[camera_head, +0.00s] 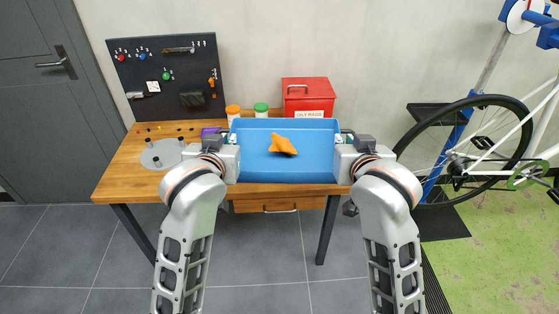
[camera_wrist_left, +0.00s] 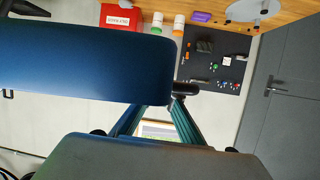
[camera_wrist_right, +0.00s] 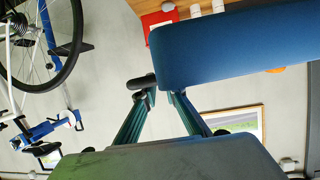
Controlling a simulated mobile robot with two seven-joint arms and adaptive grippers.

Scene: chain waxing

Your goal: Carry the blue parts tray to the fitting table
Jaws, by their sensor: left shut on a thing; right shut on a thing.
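The blue parts tray (camera_head: 310,170) is in the middle of the head view, with a crumpled orange cloth (camera_head: 282,145) in it. My left gripper (camera_head: 232,140) is shut on the tray's left side and my right gripper (camera_head: 343,140) on its right side. The tray's wall also shows large in the left wrist view (camera_wrist_left: 80,70) and the right wrist view (camera_wrist_right: 235,48). The tray looks about level. It covers part of a wooden table (camera_head: 125,165); I cannot tell the gap between them. The tray hides most of the table's middle.
On the table are a round grey plate with pegs (camera_head: 162,155), an orange-capped jar (camera_head: 232,112), a green-capped jar (camera_head: 261,110) and a red bin (camera_head: 307,95). A dark tool board (camera_head: 168,75) is behind. A bicycle (camera_head: 490,150) on a stand is at right. Grey floor (camera_head: 270,260) lies in front.

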